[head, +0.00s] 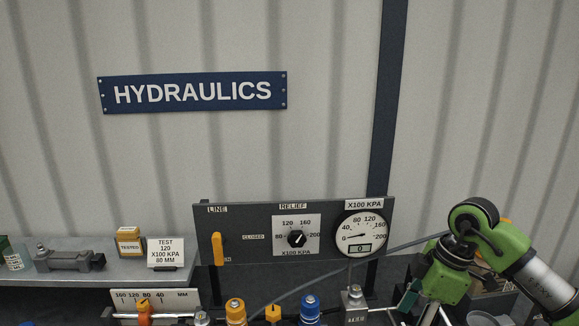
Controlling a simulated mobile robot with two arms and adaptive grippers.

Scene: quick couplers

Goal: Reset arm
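My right arm, green and silver, comes in from the lower right of the head view and bends at a green joint. Its gripper is not clearly visible; the part below the joint runs off the bottom edge. My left arm and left gripper are not in view. A dark control panel (258,270) stands at the back with an orange line lever (217,248), a black relief knob (297,238) and a round pressure gauge (361,235). The lever hangs upright, away from the closed label. The gauge needle points near the low end.
An orange-topped coupler (236,311) and a blue-topped coupler (310,308) show at the bottom edge. A grey shelf (110,272) at left bears a test card (165,253), a tested box (129,241) and a metal cylinder (69,259).

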